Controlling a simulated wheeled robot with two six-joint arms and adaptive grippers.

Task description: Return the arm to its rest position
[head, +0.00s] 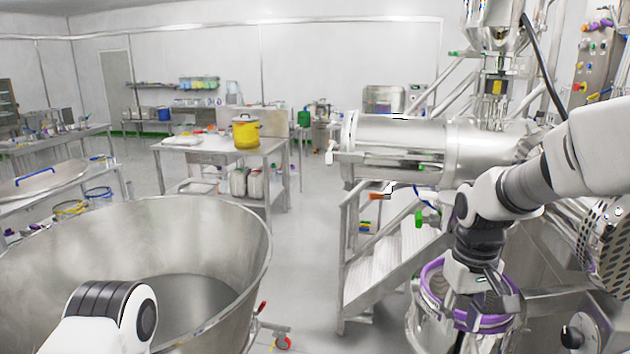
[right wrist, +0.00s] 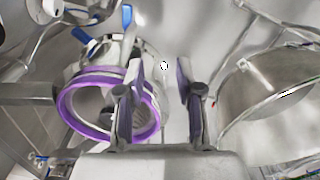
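My right arm reaches in from the right in the head view. My right gripper (head: 487,300) points down over a steel vessel with a purple ring (head: 433,280). In the right wrist view the two fingers of my right gripper (right wrist: 158,80) stand apart with nothing between them. The purple ring (right wrist: 70,102) shows behind the left finger, which hides part of it. I cannot tell the exact gap between finger and ring. My left arm (head: 110,315) shows at the bottom left of the head view; its gripper is out of view.
A large steel bowl (head: 240,225) fills the lower left, close to my left arm. Metal steps (head: 385,265) and a horizontal steel cylinder (head: 400,135) stand left of my right arm. A yellow pot (head: 246,132) sits on a table farther back. Open floor (head: 305,230) lies between bowl and steps.

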